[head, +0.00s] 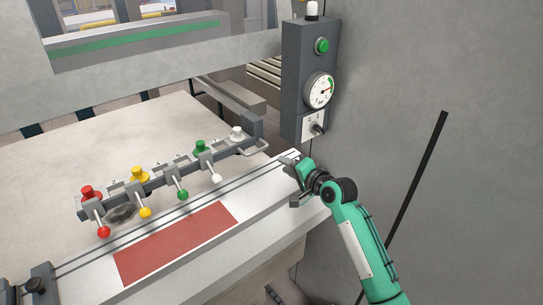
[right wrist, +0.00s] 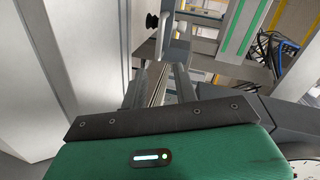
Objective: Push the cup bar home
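The cup bar (head: 155,187) is a long grey bar lying diagonally on the pale table. It carries red (head: 91,194), yellow (head: 138,175), green (head: 201,147) and white (head: 236,133) cups, with ball-ended levers pointing toward the front. A grey loop handle (head: 252,149) is at its right end. My right gripper (head: 288,181) is over the right end of the front ledge, to the right of the bar and apart from it. Its jaws look spread, with nothing seen between them. My left gripper is out of view.
A grey control box (head: 292,75) with a green button, gauge and switch stands behind my right gripper. A red plate (head: 175,243) lies on the front ledge. A dark clamp-like block (head: 41,280) is at the lower left. A grey wall is at right.

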